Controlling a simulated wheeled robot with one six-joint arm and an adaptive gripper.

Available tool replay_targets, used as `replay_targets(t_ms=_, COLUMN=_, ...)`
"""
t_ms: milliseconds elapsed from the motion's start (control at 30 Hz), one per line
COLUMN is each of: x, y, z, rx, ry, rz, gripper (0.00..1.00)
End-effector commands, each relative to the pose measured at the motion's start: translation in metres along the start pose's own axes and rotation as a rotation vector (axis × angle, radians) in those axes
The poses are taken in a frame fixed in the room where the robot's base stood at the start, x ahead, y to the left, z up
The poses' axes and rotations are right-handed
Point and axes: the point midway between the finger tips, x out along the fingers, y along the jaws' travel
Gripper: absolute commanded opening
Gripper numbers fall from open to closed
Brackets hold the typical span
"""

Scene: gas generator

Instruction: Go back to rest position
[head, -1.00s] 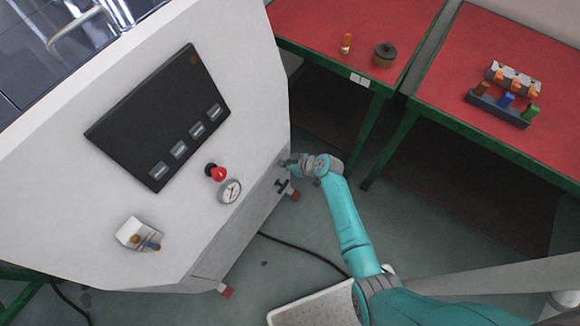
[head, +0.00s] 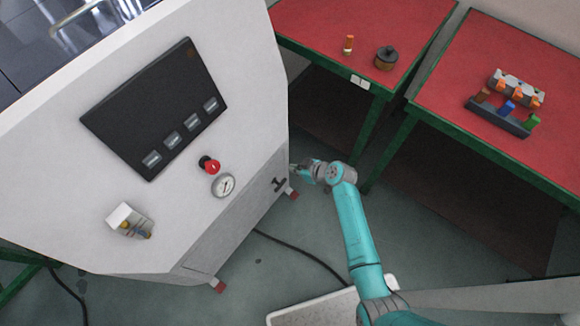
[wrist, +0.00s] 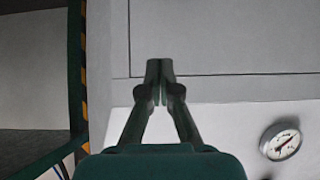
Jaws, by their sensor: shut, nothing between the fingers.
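My gripper (wrist: 160,70) is shut and empty in the wrist view, its two fingertips together in front of the pale cabinet face. In the head view my gripper (head: 295,170) is small, at the end of my teal arm, just right of the white generator cabinet (head: 60,190). It is to the right of the dark T-shaped handle (head: 279,184) on the cabinet's lower panel and looks apart from it. A round gauge (head: 223,185) is on the front panel; it also shows at the right of the wrist view (wrist: 280,141).
The cabinet front carries a red button (head: 210,165), a black display panel (head: 155,108) and a small box-like fitting (head: 128,219). Two red-topped tables (head: 335,22) (head: 500,65) with green frames stand behind the arm. A dark cable (head: 305,250) lies on the floor.

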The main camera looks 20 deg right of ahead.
Motion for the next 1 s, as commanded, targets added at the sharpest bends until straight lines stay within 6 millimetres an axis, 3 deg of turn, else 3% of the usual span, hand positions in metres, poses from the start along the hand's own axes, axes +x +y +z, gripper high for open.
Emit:
replay_targets(t_ms=400, x=-0.061, y=-0.001, z=0.001, rx=0.001, ry=0.000, rz=0.002, gripper=0.00)
replay_targets(t_ms=833, x=-0.069, y=-0.003, z=0.003, rx=0.003, ry=-0.003, rz=0.002, gripper=0.00)
replay_targets(t_ms=1000, x=-0.076, y=-0.022, z=0.023, rx=0.044, ry=-0.016, rz=0.050, gripper=0.00)
